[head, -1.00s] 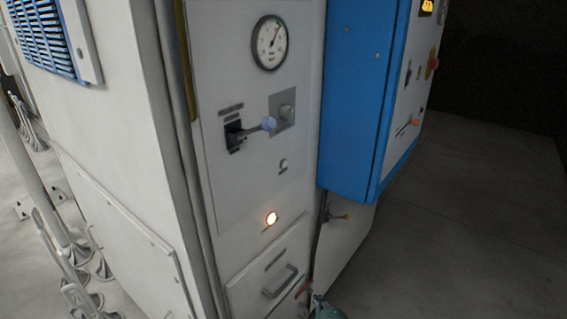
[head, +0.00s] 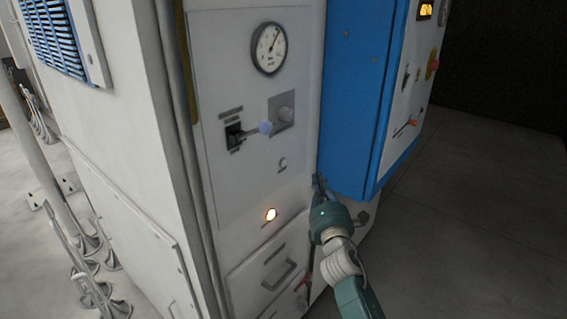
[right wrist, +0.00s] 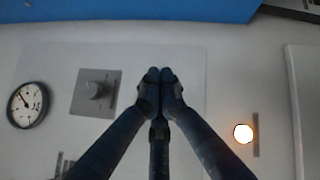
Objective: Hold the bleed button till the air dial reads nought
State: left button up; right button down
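The air dial (head: 270,48) is a round white gauge high on the grey panel; its needle points to the upper right, its figures too small to read. It shows at the left of the right wrist view (right wrist: 28,104). A small round button (head: 282,164) sits lower on the panel; I cannot read whether it is labelled bleed. My right gripper (head: 318,179) is right of this button, apart from it in the picture. In the right wrist view its fingertips (right wrist: 160,75) meet with nothing seen between them; the small button is not visible there. My left gripper is not in view.
A lit orange lamp (head: 271,214) and a drawer handle (head: 279,276) are below. A blue cabinet (head: 352,100) juts out at the right.

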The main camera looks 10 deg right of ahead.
aim_at(283, 163)
jog(key=shift+r, duration=0.15)
jog(key=w+a+b, duration=0.5)
jog(key=w, duration=0.2)
jog(key=shift+a, duration=0.25)
dwell(0.3)
dwell(1.3)
jog(key=shift+w+a+b, duration=0.25)
jog(key=shift+w+b, duration=0.1)
jog(key=shift+b, duration=0.05)
